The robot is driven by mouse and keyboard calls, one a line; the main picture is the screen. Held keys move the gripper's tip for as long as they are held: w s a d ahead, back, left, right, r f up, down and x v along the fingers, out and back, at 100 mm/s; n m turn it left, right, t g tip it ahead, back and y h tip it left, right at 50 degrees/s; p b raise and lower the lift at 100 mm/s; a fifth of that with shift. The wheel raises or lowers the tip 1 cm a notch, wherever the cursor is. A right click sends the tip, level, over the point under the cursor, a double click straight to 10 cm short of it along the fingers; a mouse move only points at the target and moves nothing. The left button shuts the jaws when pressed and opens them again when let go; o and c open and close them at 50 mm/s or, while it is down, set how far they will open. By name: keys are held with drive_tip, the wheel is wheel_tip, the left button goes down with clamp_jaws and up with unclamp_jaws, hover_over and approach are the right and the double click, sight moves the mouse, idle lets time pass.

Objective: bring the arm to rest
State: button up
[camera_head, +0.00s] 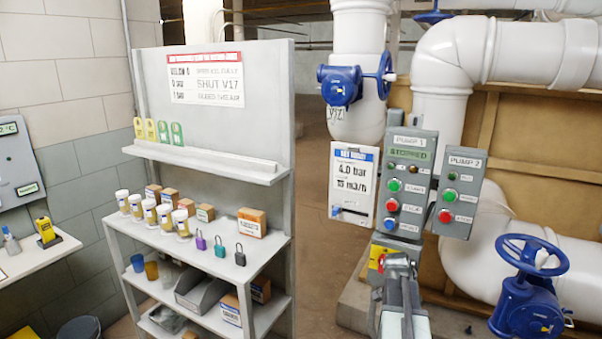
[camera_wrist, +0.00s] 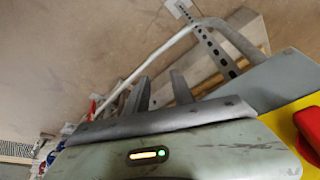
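My gripper (camera_head: 399,262) is low in front of the pump control panels in the head view, with my arm below it. In the wrist view, the two grey fingers of my gripper (camera_wrist: 159,94) stand apart with nothing seen between them. The Pump 1 panel (camera_head: 408,180) is above the gripper and its display reads STOPPED. A yellow box with red (camera_head: 377,257) is close beside the gripper, partly hidden by it. In the wrist view, a yellow box with a red button (camera_wrist: 308,130) is at the right edge, close to the gripper body.
The Pump 2 panel (camera_head: 460,193) and a gauge board (camera_head: 353,184) flank Pump 1. White pipes with blue valve wheels (camera_head: 530,290) stand at right. A grey shelf (camera_head: 205,235) at left holds cups, boxes and padlocks. Open floor lies between shelf and panels.

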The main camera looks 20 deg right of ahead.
drive_tip(key=w+a+r+n+y+p, duration=0.1)
drive_tip(key=w+a+n, duration=0.15)
drive_tip(key=a, duration=0.75)
drive_tip(key=w+a+r+n+t+p, duration=0.15)
drive_tip(key=w+a, duration=0.25)
drive_tip(key=a, duration=0.5)
drive_tip(key=w+a+r+n+g+y+p, duration=0.1)
drive_tip(key=w+a+r+n, duration=0.15)
drive_tip(key=a, duration=0.75)
drive_tip(key=s+a+n+y+p, duration=0.1)
drive_tip(key=s+a+n, duration=0.2)
drive_tip(key=a+n, duration=0.2)
drive_tip(key=s+a+n+g+y, duration=0.1)
drive_tip(key=s+a+n, duration=0.2)
drive_tip(key=a, duration=0.7)
drive_tip(key=shift+a+f+n+p, duration=0.25)
drive_tip(key=shift+n+p, duration=0.1)
drive_tip(key=shift+n, duration=0.8)
